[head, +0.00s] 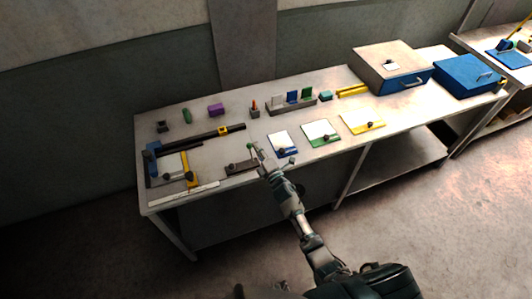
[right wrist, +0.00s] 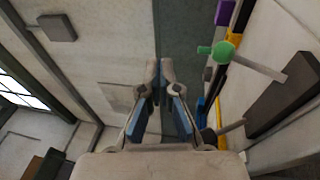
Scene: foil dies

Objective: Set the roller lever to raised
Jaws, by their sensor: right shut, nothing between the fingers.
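A dark block (head: 240,167) lies near the table's front edge, with a small green knob just behind my right gripper's tips. In the right wrist view, a green knob (right wrist: 224,52) sits on a grey rod beside the dark block (right wrist: 285,95); I take this as the roller lever. My right gripper (head: 260,156) is shut and empty, next to the knob in the head view. In the right wrist view its fingertips (right wrist: 159,72) are together, left of the knob and apart from it. The block is partly hidden by my gripper. My left gripper is out of view.
A long dark bar (head: 205,138) lies behind the block. Boxes (head: 392,66) stand at the right end.

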